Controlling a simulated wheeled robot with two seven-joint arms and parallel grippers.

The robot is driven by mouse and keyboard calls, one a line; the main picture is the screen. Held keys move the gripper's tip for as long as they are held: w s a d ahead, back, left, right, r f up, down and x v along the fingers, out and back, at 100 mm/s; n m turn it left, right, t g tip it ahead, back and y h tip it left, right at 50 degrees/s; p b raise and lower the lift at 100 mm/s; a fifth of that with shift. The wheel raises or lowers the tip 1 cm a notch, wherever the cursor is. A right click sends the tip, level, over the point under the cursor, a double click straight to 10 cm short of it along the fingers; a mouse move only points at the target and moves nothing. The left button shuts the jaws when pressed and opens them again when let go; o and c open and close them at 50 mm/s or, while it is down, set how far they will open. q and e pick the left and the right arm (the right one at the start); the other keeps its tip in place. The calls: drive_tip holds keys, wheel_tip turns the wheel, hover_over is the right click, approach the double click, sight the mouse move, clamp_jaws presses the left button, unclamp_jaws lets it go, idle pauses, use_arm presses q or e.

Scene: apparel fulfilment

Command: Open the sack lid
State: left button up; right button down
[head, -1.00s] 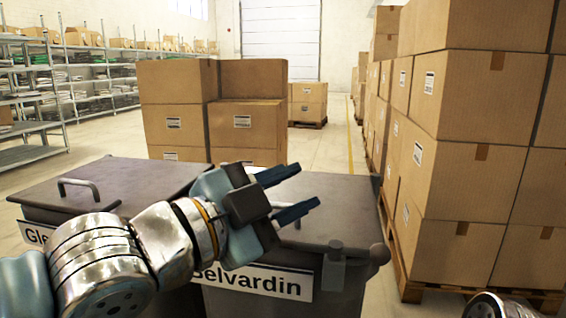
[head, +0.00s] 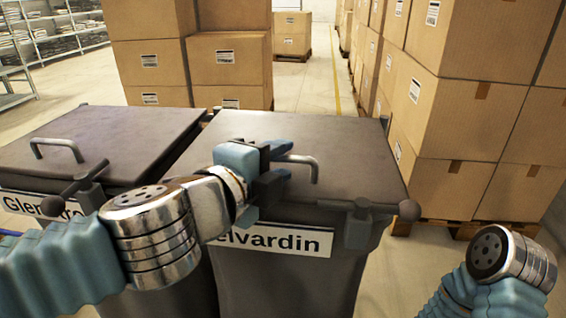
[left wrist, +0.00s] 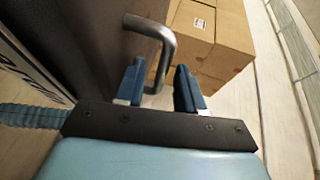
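Two dark grey bins stand side by side. My left gripper (head: 284,162) is open at this handle. In the left wrist view the handle (left wrist: 162,40) shows between the two blue fingers (left wrist: 157,88), not gripped; the exact gap is unclear. Of my right arm only a link shows; its gripper is out of view.
The left bin's closed lid (head: 110,135) has its own handle (head: 58,147) and a label partly hidden by my left arm. Stacked cartons (head: 230,70) stand behind the bins, and a tall carton stack (head: 465,120) on a pallet stands close on the right. The aisle floor (head: 318,95) is clear.

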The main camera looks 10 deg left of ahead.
use_arm(q)
drive_tip(key=shift+x, duration=0.9)
drive_tip(key=shift+c, duration=0.5)
clamp_jaws()
